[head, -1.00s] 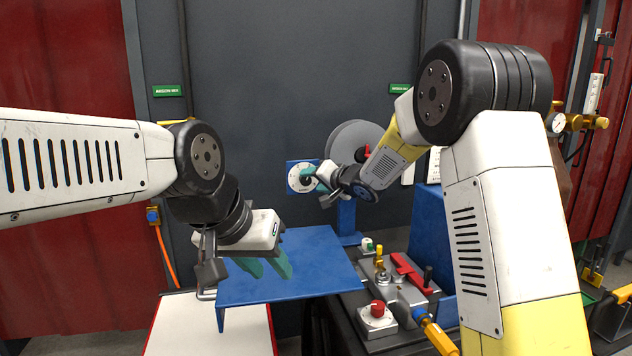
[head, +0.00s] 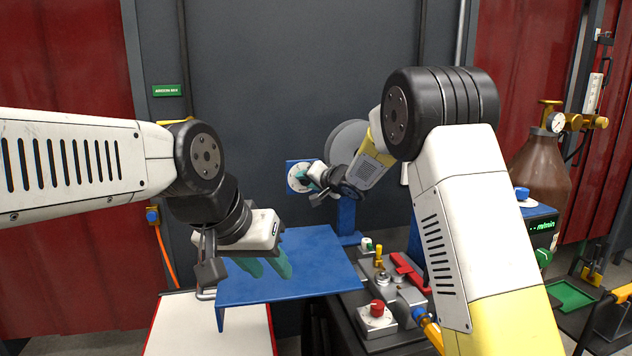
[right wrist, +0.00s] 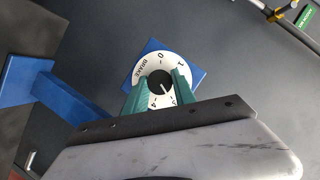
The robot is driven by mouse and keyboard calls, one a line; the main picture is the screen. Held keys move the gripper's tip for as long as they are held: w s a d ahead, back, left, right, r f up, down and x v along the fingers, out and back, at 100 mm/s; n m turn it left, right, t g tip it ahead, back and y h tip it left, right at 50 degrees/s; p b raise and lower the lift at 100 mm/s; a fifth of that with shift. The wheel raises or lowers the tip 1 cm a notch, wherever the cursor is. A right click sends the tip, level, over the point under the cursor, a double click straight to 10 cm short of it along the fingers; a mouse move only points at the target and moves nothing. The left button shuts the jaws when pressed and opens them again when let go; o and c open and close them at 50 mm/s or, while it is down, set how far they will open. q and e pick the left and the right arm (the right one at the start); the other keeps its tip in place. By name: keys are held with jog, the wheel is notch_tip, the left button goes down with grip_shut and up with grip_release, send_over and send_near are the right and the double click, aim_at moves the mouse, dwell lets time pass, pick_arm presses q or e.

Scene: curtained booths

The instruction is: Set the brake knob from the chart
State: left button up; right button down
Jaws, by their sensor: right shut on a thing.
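The brake knob (right wrist: 160,82) is black with a white pointer mark, on a white dial (right wrist: 143,73) lettered BRAKE with numbers round it. The dial's blue plate (right wrist: 190,77) stands upright; it also shows in the head view (head: 291,181), partly hidden by my right gripper. My right gripper (right wrist: 159,88) is shut on the knob, a teal finger at each side. The pointer mark points down and slightly right in the wrist view, towards the partly covered numbers. My left gripper (head: 265,268) is open and empty above a blue table. No readable chart shows.
The blue table (head: 300,260) is bare. To its right is a bench fixture with a red knob (head: 377,308) and red lever (head: 408,270). A grey disc (head: 348,143) stands behind my right gripper. A brown cylinder (head: 540,175) with a gauge is at far right.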

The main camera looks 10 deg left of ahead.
jog(key=shift+n, duration=0.3)
jog(key=shift+s+a+n+t+h, duration=0.1)
jog(key=shift+n+t+h, duration=0.1)
jog(key=shift+n+h, duration=1.1)
jog(key=shift+a+n+t+h, duration=0.1)
jog(key=shift+n+t+h, duration=0.1)
jog(key=shift+n+h, duration=1.1)
jog(key=shift+n+y, duration=0.3)
jog(key=shift+n, duration=0.2)
jog(key=c, duration=1)
grip_release()
jog(key=shift+c, duration=0.2)
